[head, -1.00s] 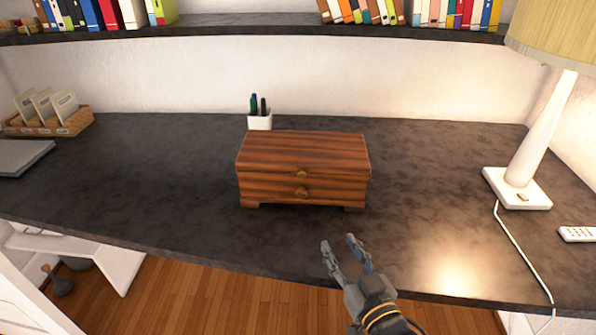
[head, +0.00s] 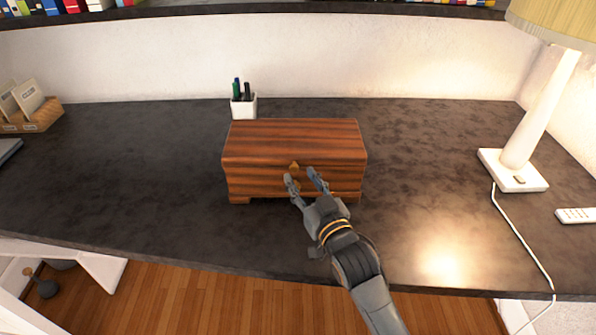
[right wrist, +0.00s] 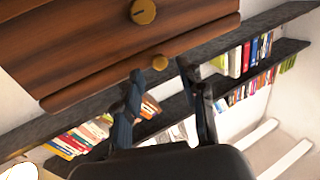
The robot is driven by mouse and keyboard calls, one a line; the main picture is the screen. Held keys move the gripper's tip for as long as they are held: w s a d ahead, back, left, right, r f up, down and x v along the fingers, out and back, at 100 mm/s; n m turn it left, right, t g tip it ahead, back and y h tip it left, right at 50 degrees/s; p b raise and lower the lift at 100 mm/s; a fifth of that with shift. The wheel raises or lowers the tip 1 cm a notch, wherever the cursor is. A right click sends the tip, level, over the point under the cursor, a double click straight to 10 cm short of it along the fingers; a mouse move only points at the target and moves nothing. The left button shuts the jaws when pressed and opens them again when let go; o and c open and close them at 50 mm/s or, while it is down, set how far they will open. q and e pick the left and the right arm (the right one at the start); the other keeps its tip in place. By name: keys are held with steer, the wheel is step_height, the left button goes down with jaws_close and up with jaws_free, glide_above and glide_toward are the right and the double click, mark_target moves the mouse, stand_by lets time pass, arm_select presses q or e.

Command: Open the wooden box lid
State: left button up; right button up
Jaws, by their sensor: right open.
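The wooden box (head: 290,140) is reddish-brown and striped, and stands shut on the dark desk. My right gripper (head: 301,175) is open in front of the box. In the right wrist view its fingertips (right wrist: 160,74) lie either side of the lid knob's line, with nothing between them. Contact cannot be told. My left gripper is out of view.
A white pen cup (head: 244,107) stands behind the box at its left. A lamp (head: 515,170) with a cord and a white remote (head: 576,215) are at the right.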

steer(key=shift+x, duration=1.05)
steer(key=shift+w+a, duration=0.1)
steer(key=shift+w, duration=0.25)
steer(key=shift+c, duration=0.4)
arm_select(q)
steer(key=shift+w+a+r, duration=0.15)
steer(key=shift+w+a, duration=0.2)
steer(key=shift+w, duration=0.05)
arm_select(e)
jaws_close()
